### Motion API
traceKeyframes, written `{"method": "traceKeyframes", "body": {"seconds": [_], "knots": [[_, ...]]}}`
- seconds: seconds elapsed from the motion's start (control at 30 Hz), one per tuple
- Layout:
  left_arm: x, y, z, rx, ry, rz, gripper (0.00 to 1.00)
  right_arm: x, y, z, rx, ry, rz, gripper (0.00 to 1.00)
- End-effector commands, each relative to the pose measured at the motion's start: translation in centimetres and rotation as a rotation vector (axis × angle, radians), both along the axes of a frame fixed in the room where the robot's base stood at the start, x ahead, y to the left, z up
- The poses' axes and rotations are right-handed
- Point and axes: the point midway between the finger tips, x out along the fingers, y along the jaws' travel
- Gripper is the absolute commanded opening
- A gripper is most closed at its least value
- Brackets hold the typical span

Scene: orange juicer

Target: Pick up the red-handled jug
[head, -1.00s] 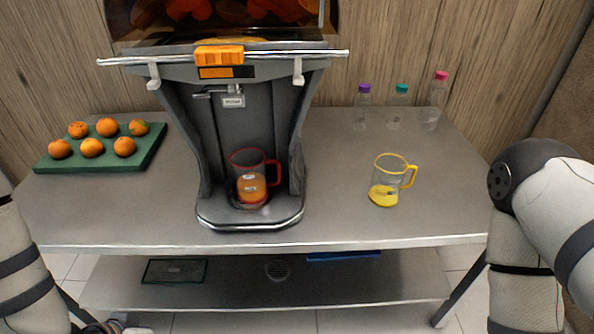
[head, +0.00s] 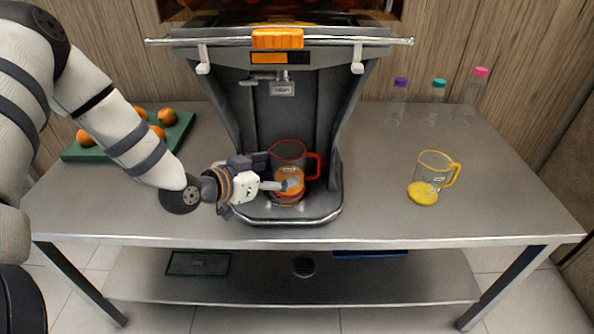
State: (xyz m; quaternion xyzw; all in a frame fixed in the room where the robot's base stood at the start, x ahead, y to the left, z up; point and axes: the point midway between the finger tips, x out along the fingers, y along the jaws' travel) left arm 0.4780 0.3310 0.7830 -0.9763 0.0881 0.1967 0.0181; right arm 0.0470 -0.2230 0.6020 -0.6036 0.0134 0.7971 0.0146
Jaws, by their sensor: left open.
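The red-handled jug (head: 290,155) is clear with a red rim and a red handle on its right side. It stands upright on the juicer's base tray and has orange juice in its lower part. My left gripper (head: 277,175) comes in from the left at the jug's left front side, with its fingers open. One finger shows in front of the jug's lower part, and a dark finger is at its left side. I cannot tell whether they touch it. My right gripper is out of view.
The juicer (head: 235,110) stands behind and around the jug. A yellow-handled jug (head: 433,172) stands to the right. Several capped bottles (head: 437,103) are at the back right. A green tray (head: 88,153) with oranges (head: 86,138) is at the left. The table's front right (head: 400,222) is clear.

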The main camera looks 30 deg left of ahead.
Motion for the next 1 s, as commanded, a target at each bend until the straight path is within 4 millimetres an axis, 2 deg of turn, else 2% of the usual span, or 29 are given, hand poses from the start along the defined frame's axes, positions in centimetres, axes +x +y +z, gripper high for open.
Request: {"method": "traceKeyframes", "body": {"seconds": [0.2, 0.3, 0.53, 0.57, 0.7, 0.77, 1.0], "knots": [[3.6, -0.3, -1.7, 0.001, 0.003, 0.0, 0.72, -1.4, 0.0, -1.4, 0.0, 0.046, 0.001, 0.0], [4.8, -0.6, -2.0, 0.0, 0.002, 0.0, 0.72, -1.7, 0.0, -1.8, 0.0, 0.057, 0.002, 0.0], [5.2, -0.6, -1.6, -0.001, -0.005, 0.001, 0.72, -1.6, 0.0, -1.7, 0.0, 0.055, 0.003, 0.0], [5.2, -0.6, -1.6, -0.001, -0.005, 0.001, 0.68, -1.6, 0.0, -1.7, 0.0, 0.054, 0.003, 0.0], [5.2, -0.6, -1.6, -0.001, -0.005, 0.001, 0.36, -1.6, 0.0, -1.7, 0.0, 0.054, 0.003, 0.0], [5.2, -0.6, -1.6, 0.0, -0.004, 0.001, 0.25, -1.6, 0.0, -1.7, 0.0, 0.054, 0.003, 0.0], [5.2, -0.6, -1.4, -0.001, -0.006, 0.001, 0.24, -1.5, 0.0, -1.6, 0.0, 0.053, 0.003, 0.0]]}}
